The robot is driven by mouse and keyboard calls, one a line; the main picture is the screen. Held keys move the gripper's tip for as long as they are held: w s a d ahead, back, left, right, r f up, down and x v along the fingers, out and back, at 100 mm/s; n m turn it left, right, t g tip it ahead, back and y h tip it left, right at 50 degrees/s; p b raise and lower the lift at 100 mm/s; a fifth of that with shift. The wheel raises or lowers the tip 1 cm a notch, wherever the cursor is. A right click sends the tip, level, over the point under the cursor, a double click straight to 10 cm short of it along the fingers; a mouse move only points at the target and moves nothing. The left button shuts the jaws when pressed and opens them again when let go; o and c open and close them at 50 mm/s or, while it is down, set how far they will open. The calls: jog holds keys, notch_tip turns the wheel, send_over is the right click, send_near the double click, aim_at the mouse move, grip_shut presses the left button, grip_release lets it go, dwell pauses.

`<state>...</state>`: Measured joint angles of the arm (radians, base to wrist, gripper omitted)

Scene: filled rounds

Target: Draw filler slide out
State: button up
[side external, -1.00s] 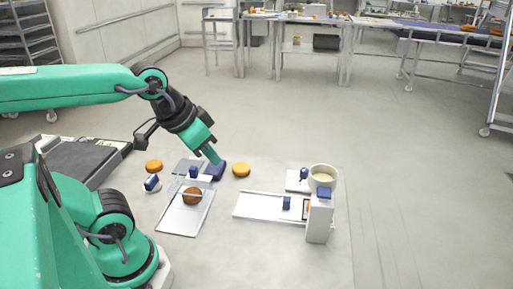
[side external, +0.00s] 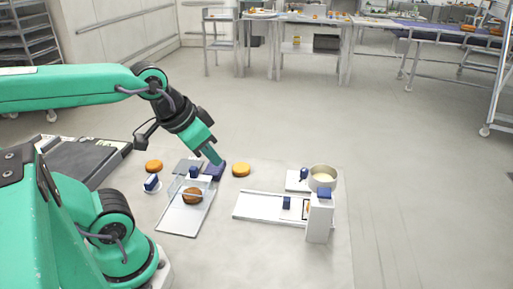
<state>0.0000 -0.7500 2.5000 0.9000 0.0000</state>
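The filler (side external: 318,220) is a white upright block at the right, with a round bowl of pale cream (side external: 322,178) on top. Its slide appears to be the flat white piece (side external: 262,206) with a blue knob (side external: 287,203), running left from the block. How far the slide sits inside is unclear. My gripper (side external: 214,160) points down at the dark blue block (side external: 216,171), left of the filler and well away from the slide. Whether its fingers are open or touch that block cannot be told.
A white tray (side external: 176,222) holds a brown round (side external: 192,196) under a clear cover (side external: 178,187), with a blue knob (side external: 194,172) behind. Orange rounds lie at the left (side external: 154,166) and right (side external: 241,170) of it. A small blue-handled tool (side external: 152,183) stands left. The floor between tray and filler is clear.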

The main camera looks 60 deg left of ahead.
jog(key=o, duration=0.7)
jog(key=shift+w, duration=0.15)
jog(key=shift+c, duration=0.2)
jog(key=m+g, duration=0.5)
jog(key=m, duration=0.4)
send_over(287, 198)
jog(key=f, duration=1.4)
jog(key=shift+s, duration=0.3)
jog(key=shift+w+d+f+g, duration=0.1)
jog(key=shift+w+f+g, duration=0.2)
jog(key=shift+f, duration=0.2)
jog(key=shift+f, duration=0.1)
jog(key=shift+f, duration=3.8)
jog(key=shift+c, duration=0.2)
